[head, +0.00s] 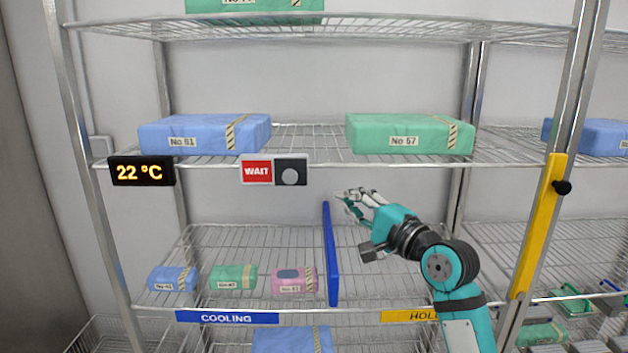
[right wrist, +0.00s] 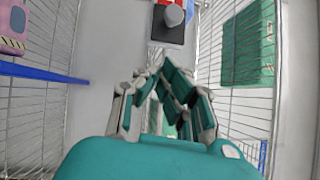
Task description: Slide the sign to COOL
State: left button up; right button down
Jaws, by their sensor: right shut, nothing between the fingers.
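The sliding sign (head: 257,170) hangs on the front edge of the middle shelf. Its left part shows a red WAIT field, and a black plate with a round grey knob (head: 290,177) covers its right part. The word COOL does not show. In the right wrist view the knob (right wrist: 172,16) is at the top, ahead of the fingers. My right gripper (head: 346,196) is shut and empty, to the right of the sign and slightly below it, apart from the knob. It also shows in the right wrist view (right wrist: 160,72). My left gripper is not in view.
A blue divider (head: 331,255) stands on the lower shelf, left of my right forearm. Blue and green packs (head: 205,134) (head: 410,134) lie on the middle shelf. A 22 °C display (head: 142,171) hangs left of the sign. A yellow bar (head: 537,225) is on the right post.

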aim_at(301, 177)
jog(key=w+a+p, duration=0.1)
jog(key=w+a, duration=0.1)
jog(key=a, duration=0.1)
jog(key=w+a+r+p, duration=0.1)
jog(key=w+a+p, duration=0.1)
jog(key=w, duration=0.1)
jog(key=shift+a+r, duration=0.1)
jog(key=shift+a, duration=0.3)
jog(key=shift+a+p, duration=0.35)
jog(key=shift+a, duration=0.35)
jog(key=shift+w, duration=0.1)
